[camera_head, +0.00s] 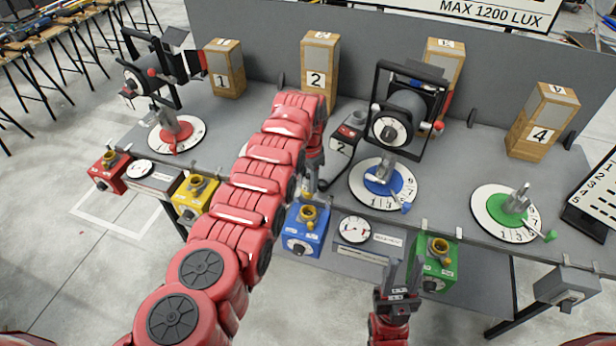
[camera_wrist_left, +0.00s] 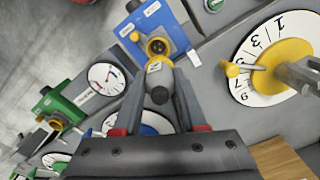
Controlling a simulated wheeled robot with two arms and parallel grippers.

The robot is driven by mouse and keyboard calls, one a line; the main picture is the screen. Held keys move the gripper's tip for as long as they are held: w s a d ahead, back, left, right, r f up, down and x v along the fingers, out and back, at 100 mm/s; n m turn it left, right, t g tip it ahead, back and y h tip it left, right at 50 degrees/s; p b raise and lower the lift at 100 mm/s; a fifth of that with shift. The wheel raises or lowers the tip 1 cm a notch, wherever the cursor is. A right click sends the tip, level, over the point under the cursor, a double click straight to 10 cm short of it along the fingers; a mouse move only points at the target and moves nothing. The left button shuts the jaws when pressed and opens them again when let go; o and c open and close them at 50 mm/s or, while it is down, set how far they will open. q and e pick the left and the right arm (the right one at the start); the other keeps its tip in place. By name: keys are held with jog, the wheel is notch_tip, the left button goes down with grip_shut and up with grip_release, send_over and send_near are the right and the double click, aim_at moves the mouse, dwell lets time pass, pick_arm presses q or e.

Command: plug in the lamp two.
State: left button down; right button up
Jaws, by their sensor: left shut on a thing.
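My left gripper (camera_wrist_left: 158,88) is shut on a grey plug (camera_wrist_left: 158,70) in the left wrist view. The plug's far end meets or overlaps the yellow round socket (camera_wrist_left: 157,46) on the blue box (camera_wrist_left: 165,18); I cannot tell whether it is inserted. In the head view the blue box (camera_head: 304,236) and its socket (camera_head: 309,213) stand at the table's front edge, and my red left arm mostly hides the left gripper. A red unit marked 2 (camera_head: 345,142) and a black spot lamp (camera_head: 405,108) stand behind. My right gripper (camera_head: 402,268) is open and empty in front of the table.
A red box (camera_head: 106,172), yellow box (camera_head: 194,200) and green box (camera_head: 438,262) line the front edge, with gauges (camera_head: 355,229) between. Red (camera_head: 178,134), blue (camera_head: 383,184) and green (camera_head: 505,212) dials lie on the table. Numbered wooden blocks (camera_head: 316,75) stand behind.

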aim_at(308, 195)
pick_arm(q)
jog(key=shift+s+f+b, duration=0.35)
jog(key=shift+f+b, duration=0.55)
jog(key=shift+b, duration=0.05)
notch_tip(308, 195, down, 2)
jog(key=shift+w+f+b, duration=0.15)
jog(key=shift+f+b, duration=0.1)
jog(key=shift+b, duration=0.8)
jog(key=shift+f, duration=0.1)
jog(key=shift+f, duration=0.15)
jog(key=shift+f+b, duration=0.25)
jog(key=shift+b, duration=0.05)
jog(key=shift+f+b, duration=1.95)
jog(key=shift+b, duration=0.15)
